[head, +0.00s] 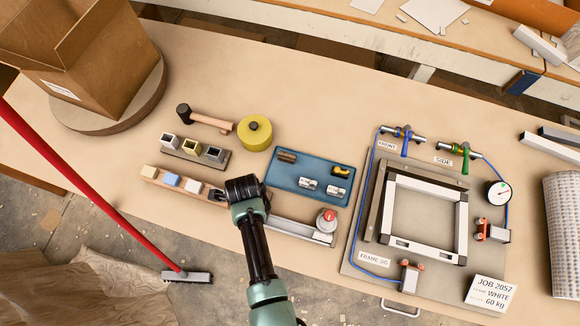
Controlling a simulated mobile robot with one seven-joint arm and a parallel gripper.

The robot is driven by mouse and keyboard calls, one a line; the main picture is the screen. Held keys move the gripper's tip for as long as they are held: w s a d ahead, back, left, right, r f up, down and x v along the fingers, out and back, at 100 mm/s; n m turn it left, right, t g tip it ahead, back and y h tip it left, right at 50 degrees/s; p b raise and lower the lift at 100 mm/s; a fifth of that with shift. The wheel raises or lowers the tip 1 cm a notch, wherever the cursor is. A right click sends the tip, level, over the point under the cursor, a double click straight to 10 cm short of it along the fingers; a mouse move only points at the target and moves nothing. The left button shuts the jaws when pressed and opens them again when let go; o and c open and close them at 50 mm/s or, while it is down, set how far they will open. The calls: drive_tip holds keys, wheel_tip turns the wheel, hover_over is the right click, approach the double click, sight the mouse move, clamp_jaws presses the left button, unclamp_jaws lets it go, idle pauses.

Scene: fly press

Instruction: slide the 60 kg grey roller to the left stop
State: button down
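My gripper (219,195) is over the front middle of the bench, at the right end of a wooden strip holding small tan, blue and white blocks (171,180). My dark wrist hides the tips, so I cannot tell whether it is open, touching or holding anything. No part carries a readable label as the 60 kg grey roller. Two short silver pieces (308,184) lie in the blue tray (283,187), right of my gripper. A grey rail (297,229) with a red-topped round part (326,219) at its right end runs partly behind my arm. I cannot make out the left stop.
A clamp plate (357,248) with a white-and-black frame (425,247), valves and a gauge (499,192) stands right. The job card (491,292) reads WHITE, 60 kg.

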drive_tip(key=shift+a, duration=0.25)
drive_tip(key=c, duration=0.6)
unclamp_jaws()
drive_tip(key=shift+c, duration=1.4)
drive_tip(key=shift+r+p, duration=3.4)
drive_tip(key=shift+r, duration=0.1)
